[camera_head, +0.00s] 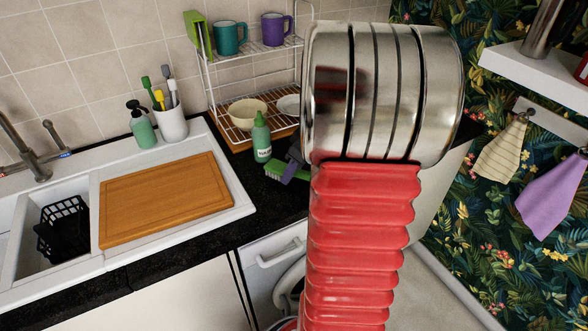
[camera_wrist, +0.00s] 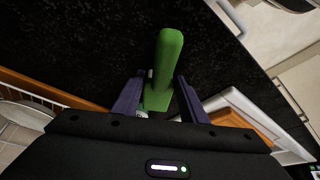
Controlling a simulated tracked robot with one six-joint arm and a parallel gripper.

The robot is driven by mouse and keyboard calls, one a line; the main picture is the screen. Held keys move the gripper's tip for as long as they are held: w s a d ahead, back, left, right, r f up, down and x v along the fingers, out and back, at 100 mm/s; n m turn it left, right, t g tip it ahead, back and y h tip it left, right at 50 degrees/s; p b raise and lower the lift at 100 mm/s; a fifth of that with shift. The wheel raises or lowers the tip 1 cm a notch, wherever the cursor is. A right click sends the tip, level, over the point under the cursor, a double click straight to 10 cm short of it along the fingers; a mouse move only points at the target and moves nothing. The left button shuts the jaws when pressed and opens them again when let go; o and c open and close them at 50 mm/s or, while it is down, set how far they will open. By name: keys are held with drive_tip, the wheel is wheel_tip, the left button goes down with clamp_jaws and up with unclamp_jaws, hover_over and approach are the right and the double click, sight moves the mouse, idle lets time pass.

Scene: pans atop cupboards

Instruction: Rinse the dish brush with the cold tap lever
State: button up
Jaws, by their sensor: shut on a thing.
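The green dish brush (camera_wrist: 168,60) is between the purple fingers of my gripper (camera_wrist: 160,82) in the wrist view, its handle pointing away over the black worktop. My gripper is shut on it. In the head view the brush (camera_head: 276,169) shows just left of my red arm, low over or on the worktop beside the green soap bottle; I cannot tell whether it touches. The tap (camera_head: 30,155) stands behind the sink at the far left. Its lever (camera_head: 53,136) points up, and a small part with a blue mark (camera_head: 65,153) sits at its foot.
A wooden board (camera_head: 165,198) covers the drainer. A black basket (camera_head: 64,228) sits in the sink basin. The green bottle (camera_head: 262,140), a wire rack (camera_head: 218,100) with mugs, a white utensil pot (camera_head: 171,124) and a soap dispenser (camera_head: 142,128) line the back. My arm hides the right part of the worktop.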

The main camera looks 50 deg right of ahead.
drive_tip(key=shift+f, duration=0.1)
drive_tip(key=o, duration=1.3)
drive_tip(key=shift+c, duration=0.2)
drive_tip(key=v, duration=1.3)
drive_tip(key=shift+s+d+r, duration=0.2)
drive_tip(key=shift+d+r, duration=0.05)
drive_tip(key=shift+d, duration=0.05)
drive_tip(key=shift+w+a, duration=0.1)
